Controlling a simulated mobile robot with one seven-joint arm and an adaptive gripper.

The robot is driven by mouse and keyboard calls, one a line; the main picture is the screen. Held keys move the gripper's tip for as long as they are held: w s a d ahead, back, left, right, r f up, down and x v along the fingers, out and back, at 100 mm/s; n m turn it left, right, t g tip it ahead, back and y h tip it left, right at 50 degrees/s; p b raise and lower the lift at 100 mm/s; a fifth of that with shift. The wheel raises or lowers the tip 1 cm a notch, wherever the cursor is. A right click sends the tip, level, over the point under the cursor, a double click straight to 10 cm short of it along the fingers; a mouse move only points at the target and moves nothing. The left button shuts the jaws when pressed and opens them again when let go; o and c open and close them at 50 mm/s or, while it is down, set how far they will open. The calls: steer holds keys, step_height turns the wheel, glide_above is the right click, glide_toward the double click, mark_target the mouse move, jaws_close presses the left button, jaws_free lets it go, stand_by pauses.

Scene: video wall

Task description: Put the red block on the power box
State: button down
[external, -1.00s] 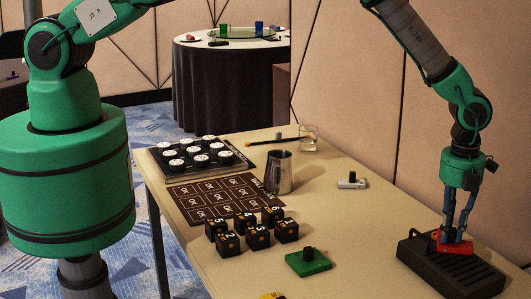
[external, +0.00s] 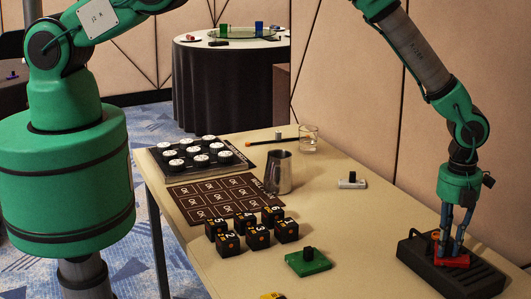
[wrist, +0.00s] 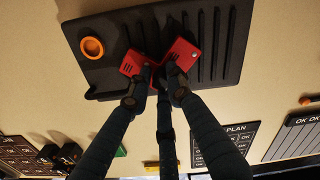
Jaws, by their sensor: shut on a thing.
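The red block (external: 459,262) is at the black ribbed power box (external: 422,257), over its top face, at the right end of the table. My gripper (external: 452,254) points down and its fingers are shut on the block. In the wrist view, the red block (wrist: 184,52) shows on both sides of the fingertips (wrist: 160,72), over the ribbed part of the power box (wrist: 112,72). The fingers hide the block's middle. I cannot tell whether the block's underside touches the box.
An orange button (wrist: 92,47) is on the box beside the block. A green block with a black knob (external: 308,262), several black numbered cubes (external: 257,237), a metal cup (external: 279,172) and a white switch (external: 351,181) stand to the left. Bare table lies between them and the box.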

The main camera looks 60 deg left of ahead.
mark_target(449, 242)
steer(key=c, duration=1.6)
jaws_free()
steer(key=shift+r, duration=0.1)
steer(key=shift+r, duration=6)
